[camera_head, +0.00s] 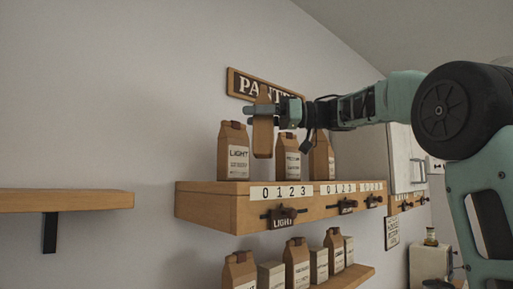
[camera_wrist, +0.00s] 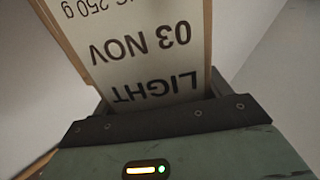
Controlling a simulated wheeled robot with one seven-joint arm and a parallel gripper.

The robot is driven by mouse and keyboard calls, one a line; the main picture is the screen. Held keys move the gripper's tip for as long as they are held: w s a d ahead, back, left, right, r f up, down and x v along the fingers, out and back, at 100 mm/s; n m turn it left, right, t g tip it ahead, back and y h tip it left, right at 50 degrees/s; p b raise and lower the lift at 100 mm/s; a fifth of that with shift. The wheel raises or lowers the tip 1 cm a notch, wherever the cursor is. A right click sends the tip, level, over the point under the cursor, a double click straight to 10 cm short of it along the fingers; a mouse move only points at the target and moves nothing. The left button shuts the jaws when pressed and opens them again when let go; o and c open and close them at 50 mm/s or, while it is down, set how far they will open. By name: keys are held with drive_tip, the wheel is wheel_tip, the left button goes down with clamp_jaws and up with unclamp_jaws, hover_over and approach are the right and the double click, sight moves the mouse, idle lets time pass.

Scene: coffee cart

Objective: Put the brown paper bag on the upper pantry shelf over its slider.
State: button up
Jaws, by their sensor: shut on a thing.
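My gripper (camera_head: 263,112) is shut on a brown paper bag (camera_head: 263,138). The bag hangs upright above the upper pantry shelf (camera_head: 205,205), its bottom apart from the shelf top in the picture. In the wrist view the held bag's white label (camera_wrist: 150,50) reads LIGHT, 03 NOV and 250 g, upside down. A standing bag marked LIGHT (camera_head: 233,150) is to its left on the upper shelf, and another bag (camera_head: 288,157) is to its right. The slider marked LIGHT (camera_head: 283,217) is on the shelf front below. How far back the held bag is cannot be told.
A third bag (camera_head: 322,155) stands farther along the upper shelf, with two more sliders (camera_head: 347,207) (camera_head: 373,201) below. Several bags and boxes stand on the lower shelf (camera_head: 347,280). A PANTRY sign (camera_head: 243,84) is on the wall behind. An empty shelf (camera_head: 65,200) is at left.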

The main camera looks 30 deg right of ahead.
drive_tip(key=shift+f+p, duration=0.35)
drive_tip(key=shift+f, duration=2.4)
drive_tip(key=shift+f, duration=0.1)
drive_tip(key=o, duration=1.1)
drive_tip(key=shift+o, duration=0.2)
drive_tip(key=b+v, duration=0.4)
drive_tip(key=v, duration=0.8)
